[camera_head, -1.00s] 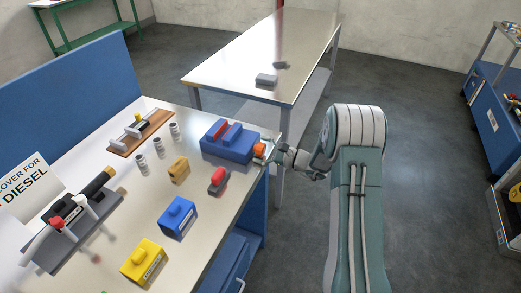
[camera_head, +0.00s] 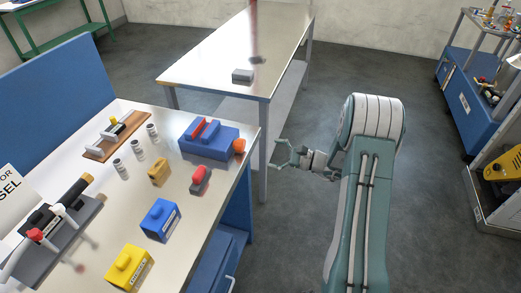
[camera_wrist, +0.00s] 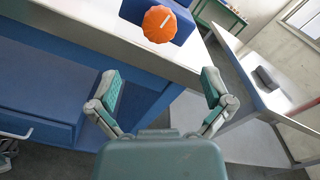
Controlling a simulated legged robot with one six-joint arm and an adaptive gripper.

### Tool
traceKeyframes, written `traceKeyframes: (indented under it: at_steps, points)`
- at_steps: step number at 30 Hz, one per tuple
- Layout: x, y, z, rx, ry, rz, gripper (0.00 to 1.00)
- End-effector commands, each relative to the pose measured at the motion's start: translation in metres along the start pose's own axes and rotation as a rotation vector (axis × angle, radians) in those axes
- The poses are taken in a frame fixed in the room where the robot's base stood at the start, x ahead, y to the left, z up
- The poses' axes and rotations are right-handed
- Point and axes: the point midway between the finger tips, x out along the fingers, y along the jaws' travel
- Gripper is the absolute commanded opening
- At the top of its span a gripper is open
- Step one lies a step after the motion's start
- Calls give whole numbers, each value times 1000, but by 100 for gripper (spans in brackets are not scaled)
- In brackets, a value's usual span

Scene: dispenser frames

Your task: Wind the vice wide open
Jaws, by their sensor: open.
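In the wrist view the orange handle (camera_wrist: 159,24) carries a white mark and stands in front of the blue vice body (camera_wrist: 184,20). My gripper (camera_head: 281,155) is open and empty, to the right of the handle and apart from it. In the wrist view my gripper's two fingers (camera_wrist: 161,84) are spread wide, with the handle ahead of them.
The bench (camera_head: 196,215) holds yellow and blue blocks, a red-topped piece (camera_head: 200,179) and several small cylinders. A long metal table (camera_head: 215,65) stands behind. Open floor lies between the bench and my arm. A blue cart (camera_head: 472,100) is at the right.

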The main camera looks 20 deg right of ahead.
Motion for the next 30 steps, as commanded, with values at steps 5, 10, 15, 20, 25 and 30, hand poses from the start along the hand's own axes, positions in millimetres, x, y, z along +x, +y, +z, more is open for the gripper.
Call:
traceKeyframes:
  at_steps: [5,10,15,20,25,30]
  points:
    - [-6,0,0,0,-1,0,100]
    - [-6,0,0,0,-1,0,100]
    - [-3,0,0,89,-1,1,100]
    - [4,0,0,316,-1,2,100]
    - [8,0,-1,445,-2,2,100]
    - [25,1,-1,451,-3,4,100]
